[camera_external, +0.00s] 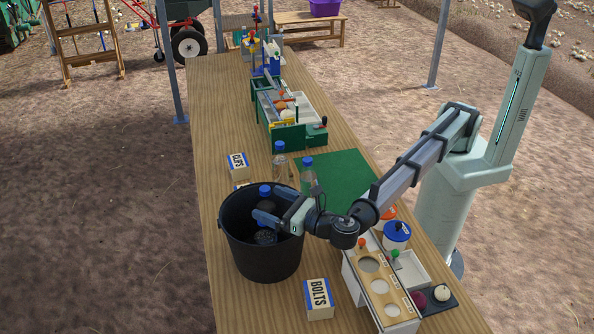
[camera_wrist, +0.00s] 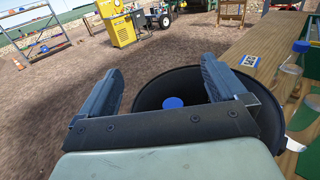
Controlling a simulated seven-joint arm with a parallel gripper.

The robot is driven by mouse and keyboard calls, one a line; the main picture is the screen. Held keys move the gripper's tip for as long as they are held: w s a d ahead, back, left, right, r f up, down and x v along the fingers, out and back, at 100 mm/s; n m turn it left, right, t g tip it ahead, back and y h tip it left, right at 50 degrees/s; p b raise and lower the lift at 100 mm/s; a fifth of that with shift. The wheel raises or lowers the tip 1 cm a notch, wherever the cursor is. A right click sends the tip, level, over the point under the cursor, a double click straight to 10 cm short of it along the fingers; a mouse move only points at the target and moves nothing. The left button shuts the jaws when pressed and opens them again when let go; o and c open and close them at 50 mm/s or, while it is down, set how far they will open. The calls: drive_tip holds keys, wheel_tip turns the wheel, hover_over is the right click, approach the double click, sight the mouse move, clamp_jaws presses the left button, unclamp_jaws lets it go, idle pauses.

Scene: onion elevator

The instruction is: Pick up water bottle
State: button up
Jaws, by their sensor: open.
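Two clear water bottles with blue caps stand side by side on the wooden table, a left bottle (camera_external: 280,165) and a right bottle (camera_external: 308,178). One bottle also shows at the right edge of the wrist view (camera_wrist: 290,78). A blue cap (camera_wrist: 173,103) shows inside the black bucket (camera_external: 262,258), seemingly on another bottle; its body is mostly hidden. My gripper (camera_external: 264,208) is over the bucket's opening, in front of the two standing bottles.
A bolts box (camera_external: 319,299) stands right of the bucket, and a clips box (camera_external: 237,164) behind it. A green mat (camera_external: 345,170) lies right of the bottles. A green-and-white tray (camera_external: 290,135) is farther back. A white holder with round openings (camera_external: 380,290) is at front right.

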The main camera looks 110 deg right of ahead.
drive_tip(key=s+d+r+n+t+y, duration=0.2)
drive_tip(key=s+d+n+t+y, duration=0.35)
drive_tip(key=s+d, duration=1.95)
drive_tip(key=g+y, duration=0.1)
drive_tip(key=y, duration=0.1)
approach(304, 180)
drive_tip(key=w+d+f, duration=0.2)
drive_tip(key=d, duration=0.1)
drive_tip(key=shift+h, duration=0.25)
drive_tip(key=shift+f+x, duration=0.1)
drive_tip(key=shift+x, duration=1.7)
drive_tip(key=shift+f+x, duration=0.15)
drive_tip(key=shift+x, duration=1.7)
drive_tip(key=shift+s, duration=0.1)
drive_tip(key=c, duration=1.5)
drive_tip(key=shift+r, duration=0.1)
